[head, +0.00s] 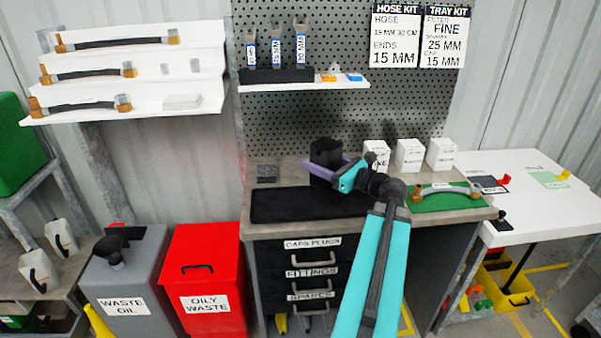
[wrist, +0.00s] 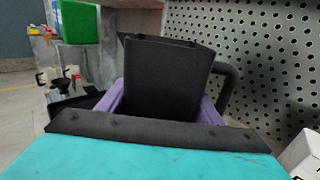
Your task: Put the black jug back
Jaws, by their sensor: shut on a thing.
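The black jug (head: 324,165) is upright over the workbench, near the back edge of the black mat (head: 300,205). In the wrist view the jug (wrist: 165,78) fills the middle, with its handle on the right side. My gripper (head: 325,168) has purple fingers on both sides of the jug and is shut on it. The purple fingers also show in the wrist view at the jug's lower sides. I cannot tell whether the jug's base touches the bench or hangs just above it.
White boxes (head: 410,154) stand right of the jug. A green mat (head: 445,197) with a hose lies at the bench's right. A dark square pad (head: 267,173) lies at the back left. A perforated panel (head: 345,110) rises behind. Waste oil (head: 125,285) and oily waste (head: 205,275) bins stand left.

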